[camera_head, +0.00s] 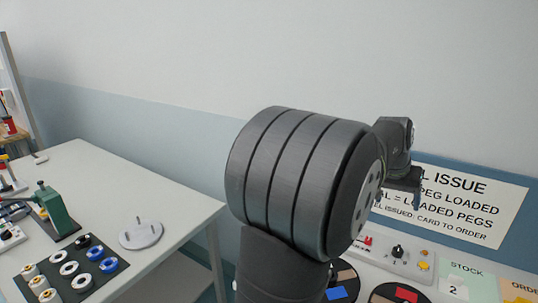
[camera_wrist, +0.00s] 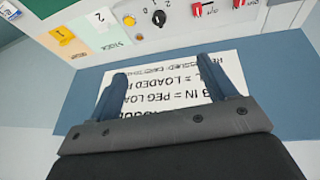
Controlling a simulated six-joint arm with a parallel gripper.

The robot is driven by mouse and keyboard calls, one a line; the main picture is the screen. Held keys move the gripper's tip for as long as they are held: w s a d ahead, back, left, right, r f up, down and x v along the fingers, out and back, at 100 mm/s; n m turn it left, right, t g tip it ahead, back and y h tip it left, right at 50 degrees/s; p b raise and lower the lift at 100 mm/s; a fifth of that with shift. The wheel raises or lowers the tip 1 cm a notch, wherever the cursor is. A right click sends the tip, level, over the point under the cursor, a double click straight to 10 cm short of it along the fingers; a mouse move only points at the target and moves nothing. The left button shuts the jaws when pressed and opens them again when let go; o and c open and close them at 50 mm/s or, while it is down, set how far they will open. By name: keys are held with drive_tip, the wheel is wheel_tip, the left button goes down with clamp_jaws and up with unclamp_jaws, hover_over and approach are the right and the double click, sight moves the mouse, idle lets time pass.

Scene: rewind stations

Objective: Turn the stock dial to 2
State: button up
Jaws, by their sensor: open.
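The stock dial appears to be the black knob (camera_head: 398,252) on a pale panel at the lower right of the head view. It also shows at the top of the wrist view (camera_wrist: 160,18). Its setting is too small to read. A green STOCK card (camera_head: 466,280) bearing a 2 lies to its right; the card also shows in the wrist view (camera_wrist: 108,42). My gripper (camera_wrist: 165,68) is open and empty, in front of the wall sign and apart from the dial. In the head view my gripper (camera_head: 402,186) is partly hidden by my arm.
The sign (camera_head: 455,205) hangs on the blue wall band. Yellow buttons (camera_head: 424,265) and red switches (camera_wrist: 198,10) flank the dial. An orange ORDER card (camera_head: 520,290) is farther right. A left table (camera_head: 110,170) holds a green press (camera_head: 58,212), a pegged disc (camera_head: 140,235) and several rings.

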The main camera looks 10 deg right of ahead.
sight(398, 248)
drive_tip(key=shift+m+t+y, duration=0.4)
drive_tip(key=shift+m+t, duration=0.1)
drive_tip(key=shift+m, duration=0.3)
drive_tip(key=d+f, duration=0.1)
drive_tip(key=f, duration=0.1)
drive_tip(key=s+d+f, duration=0.1)
drive_tip(key=f, duration=0.1)
drive_tip(key=d+f, duration=0.1)
drive_tip(key=f, duration=0.1)
drive_tip(key=shift+s+d+f, duration=0.1)
drive_tip(key=shift+s+f, duration=0.05)
drive_tip(key=c, duration=0.4)
drive_tip(key=x, duration=1.7)
drive_tip(key=shift+d, duration=0.15)
drive_tip(key=c, duration=1)
